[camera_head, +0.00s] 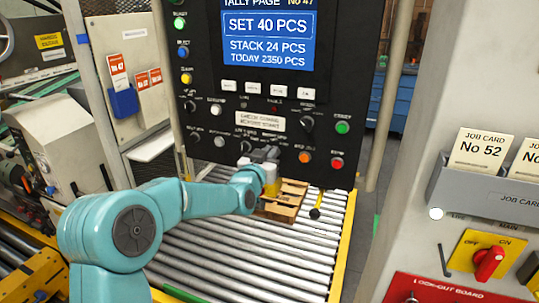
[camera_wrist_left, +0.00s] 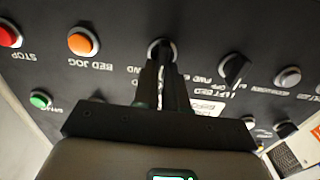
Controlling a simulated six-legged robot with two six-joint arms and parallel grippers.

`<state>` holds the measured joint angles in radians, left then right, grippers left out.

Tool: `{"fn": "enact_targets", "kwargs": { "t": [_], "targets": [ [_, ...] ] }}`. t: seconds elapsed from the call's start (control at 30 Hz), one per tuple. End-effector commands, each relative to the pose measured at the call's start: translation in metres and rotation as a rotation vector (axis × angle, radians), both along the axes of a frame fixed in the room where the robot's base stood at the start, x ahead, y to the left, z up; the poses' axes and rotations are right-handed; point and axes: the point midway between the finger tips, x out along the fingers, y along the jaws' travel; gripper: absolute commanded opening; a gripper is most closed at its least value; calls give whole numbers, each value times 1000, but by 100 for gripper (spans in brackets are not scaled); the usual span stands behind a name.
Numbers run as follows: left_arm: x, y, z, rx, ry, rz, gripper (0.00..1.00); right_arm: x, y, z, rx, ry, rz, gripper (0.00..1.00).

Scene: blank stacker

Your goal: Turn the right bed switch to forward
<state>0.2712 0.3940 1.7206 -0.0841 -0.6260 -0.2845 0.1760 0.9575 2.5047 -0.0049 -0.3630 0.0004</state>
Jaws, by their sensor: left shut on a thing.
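The black control panel (camera_head: 250,119) faces me above the roller bed. My left gripper (camera_head: 267,153) reaches up to its lowest row of controls. In the left wrist view, which shows the panel upside down, the gripper (camera_wrist_left: 164,72) is shut on the right bed switch (camera_wrist_left: 161,46), between the orange bed jog button (camera_wrist_left: 83,41) and the left bed switch (camera_wrist_left: 235,70). Only the rim of the right bed switch shows; its handle and pointing direction are hidden by the fingers. My right gripper is not in view.
The red stop button (camera_head: 337,163) and orange bed jog button (camera_head: 305,157) are close to the right of the gripper. A wooden pallet (camera_head: 285,203) lies on the rollers below. A black-knobbed lever (camera_head: 316,208) stands beside it. A lock-out board (camera_head: 440,288) is at right.

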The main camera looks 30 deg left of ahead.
Motion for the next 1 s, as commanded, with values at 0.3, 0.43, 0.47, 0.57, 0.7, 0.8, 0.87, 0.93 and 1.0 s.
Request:
{"fn": "enact_targets", "kwargs": {
  "t": [0.3,0.43,0.47,0.57,0.7,0.8,0.87,0.93,1.0],
  "targets": [
    [0,-2,-4,157,37,0,0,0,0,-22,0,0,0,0],
    [1,-4,-4,263,62,0,0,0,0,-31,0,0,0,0],
    [1,-5,-4,289,68,-1,0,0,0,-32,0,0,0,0],
    [1,-6,-4,374,89,0,0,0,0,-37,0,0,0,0],
    [2,-7,-4,484,117,-1,0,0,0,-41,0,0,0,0],
    [2,-8,-4,557,135,-2,0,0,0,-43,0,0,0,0],
    [2,-9,-4,594,145,-2,0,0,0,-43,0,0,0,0],
    [2,-9,-5,634,155,-2,0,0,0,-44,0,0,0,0],
    [2,-10,-5,668,163,-2,0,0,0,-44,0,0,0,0]
  ]
}}
